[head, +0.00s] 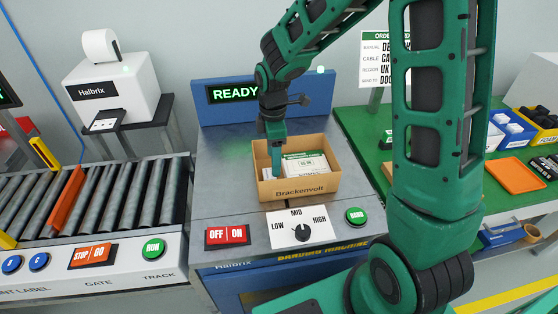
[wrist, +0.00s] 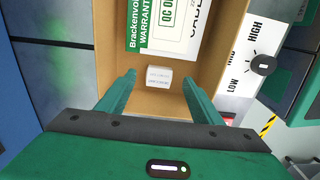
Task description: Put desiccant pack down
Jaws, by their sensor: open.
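The desiccant pack (wrist: 159,77) is a small white packet with faint print. In the wrist view it lies inside the cardboard box, beside the larger printed packs. My gripper (wrist: 160,95) is open, its two green fingers reaching down into the box with the packet between and slightly beyond them, apart from both. In the head view my gripper (head: 277,165) is at the left part of the open box (head: 300,189), marked Brackenvoll. The small packet cannot be made out there. A white and green warranty card and other white packs (wrist: 190,25) lie in the box.
The box stands on a banding machine with an OFF/ON switch (head: 227,235), a dial (head: 302,232) and a green button (head: 356,215) in front. A READY display (head: 234,93) is behind. A roller track (head: 100,200) lies left, a green table (head: 375,140) right.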

